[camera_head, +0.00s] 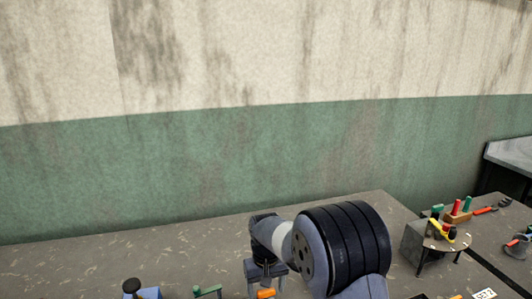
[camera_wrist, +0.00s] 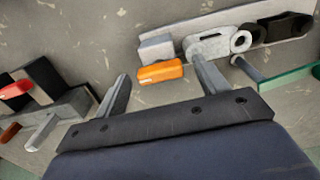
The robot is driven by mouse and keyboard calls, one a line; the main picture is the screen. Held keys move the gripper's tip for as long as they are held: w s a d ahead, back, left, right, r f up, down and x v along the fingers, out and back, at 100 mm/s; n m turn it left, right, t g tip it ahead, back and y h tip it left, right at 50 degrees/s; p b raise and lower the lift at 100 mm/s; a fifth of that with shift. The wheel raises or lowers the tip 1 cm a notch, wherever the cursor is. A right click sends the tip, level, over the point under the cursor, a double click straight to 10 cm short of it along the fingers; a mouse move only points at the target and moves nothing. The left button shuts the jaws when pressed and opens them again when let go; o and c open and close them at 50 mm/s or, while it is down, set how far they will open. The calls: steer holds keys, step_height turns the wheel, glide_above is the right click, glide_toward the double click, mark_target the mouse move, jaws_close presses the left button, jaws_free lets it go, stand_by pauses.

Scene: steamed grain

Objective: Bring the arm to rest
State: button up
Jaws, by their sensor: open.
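My gripper (camera_wrist: 160,85) shows in the wrist view with its two grey fingers spread apart and nothing between them. An orange block (camera_wrist: 160,71) lies beyond the fingertips, next to a grey metal fixture (camera_wrist: 207,45). I cannot tell how far the fingers are above the surface. In the head view my arm (camera_head: 340,245) reaches over the table, and its wrist hides most of the gripper. An orange piece (camera_head: 265,293) shows just below the wrist.
The grey table (camera_head: 130,258) has bare room at its back left. A small round stand (camera_head: 446,236) with coloured items is at the right. A green-handled item (camera_head: 207,291) and a black knob (camera_head: 132,285) are at the front edge. A stained wall (camera_head: 200,170) stands behind.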

step_height(320, 180, up, 10)
steer(key=b, duration=0.1)
step_height(320, 180, down, 10)
steer(key=shift+f+p, duration=0.25)
steer(key=shift+p, duration=0.45)
steer(key=shift+w+r+m, duration=0.1)
steer(key=shift+r+m, duration=0.05)
steer(key=shift+m, duration=0.25)
steer(key=m+p, duration=0.1)
steer(key=m, duration=0.4)
steer(key=shift+p, duration=0.3)
steer(key=m+p, duration=0.2)
steer(key=m, duration=0.4)
steer(key=shift+m, duration=0.3)
step_height(320, 180, up, 11)
steer(key=b, duration=0.1)
steer(key=shift+b, duration=0.3)
